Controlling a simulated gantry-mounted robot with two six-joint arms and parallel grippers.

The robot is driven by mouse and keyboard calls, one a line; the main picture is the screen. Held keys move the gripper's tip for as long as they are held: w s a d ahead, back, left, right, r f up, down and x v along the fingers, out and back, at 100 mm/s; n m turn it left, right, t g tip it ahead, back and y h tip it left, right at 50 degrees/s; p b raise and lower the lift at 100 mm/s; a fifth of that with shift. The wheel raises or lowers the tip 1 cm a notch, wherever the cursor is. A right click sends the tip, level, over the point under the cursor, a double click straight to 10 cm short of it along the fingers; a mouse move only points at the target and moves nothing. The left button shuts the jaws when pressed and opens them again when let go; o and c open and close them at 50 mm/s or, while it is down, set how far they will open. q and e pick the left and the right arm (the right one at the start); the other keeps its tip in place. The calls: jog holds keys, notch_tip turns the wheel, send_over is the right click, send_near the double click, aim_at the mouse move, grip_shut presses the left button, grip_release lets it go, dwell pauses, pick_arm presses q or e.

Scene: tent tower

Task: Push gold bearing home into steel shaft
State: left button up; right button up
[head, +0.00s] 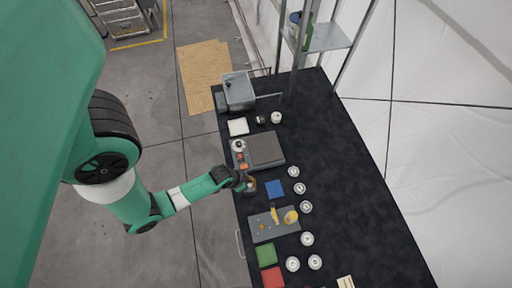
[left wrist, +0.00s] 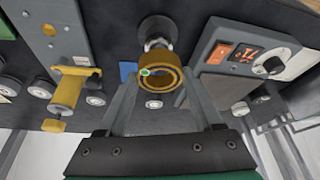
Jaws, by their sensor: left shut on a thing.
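The gold bearing (left wrist: 160,72) is a ring with a green spot, held between the fingers of my left gripper (left wrist: 160,80), which is shut on it. In the head view the left gripper (head: 247,183) is at the table's left edge, below the control box, and largely hides the bearing. The steel shaft (left wrist: 154,28) has a wide round base and a narrower tip directly behind the bearing in the left wrist view. The tip appears lined up with the ring; I cannot tell whether it is inside. My right gripper is not in view.
A control box (head: 264,150) with an orange switch and dial stands close by. A grey plate (head: 262,229) with yellow parts, a blue square (head: 275,189) and several round white-and-metal pieces lie nearby. The dark table's (head: 350,190) right side is clear.

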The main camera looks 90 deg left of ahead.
pick_arm(q)
jog(key=shift+p, duration=0.5)
dwell(1.1)
jog(key=shift+f+b, duration=1.4)
jog(key=shift+f, duration=0.35)
jog(key=o, duration=1.5)
jog(key=shift+r, duration=0.1)
jog(key=p+v, duration=0.6)
jog(key=v, duration=0.5)
jog(key=shift+s+d+r, duration=0.1)
jog(key=shift+s+r, duration=0.05)
